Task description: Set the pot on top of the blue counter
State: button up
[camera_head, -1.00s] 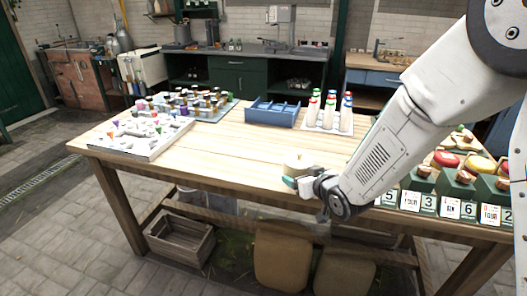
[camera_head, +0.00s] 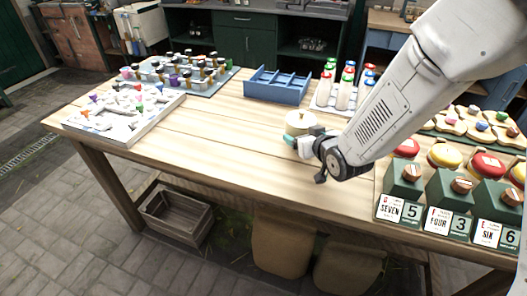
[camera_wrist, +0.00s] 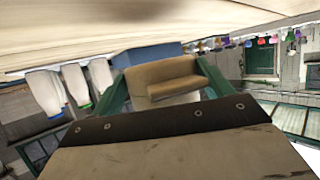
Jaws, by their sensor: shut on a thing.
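The pot (camera_head: 300,124) is small, cream and round, with a lid and knob. It sits at the end of my gripper (camera_head: 301,140), over the middle of the wooden table. I cannot tell whether its base touches the wood. My gripper is shut on it. In the wrist view the green fingers of my gripper (camera_wrist: 165,90) stand either side of a tan part of the pot (camera_wrist: 163,78); the rest of it is hidden or out of frame. The blue counter (camera_head: 382,52), with a wooden top, stands at the back right, partly hidden by my arm.
The wooden table (camera_head: 225,140) holds a blue divided crate (camera_head: 277,88), white bottles (camera_head: 343,94) with coloured caps, a pale tray (camera_head: 125,118) and a tray of small jars (camera_head: 195,77). Green numbered blocks (camera_head: 450,190) fill its right. Dark green cabinets (camera_head: 240,45) stand behind.

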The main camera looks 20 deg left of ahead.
send_over(263, 165)
jog(key=shift+f, duration=0.55)
notch_tip(263, 165, down, 4)
jog(key=shift+r, duration=0.2)
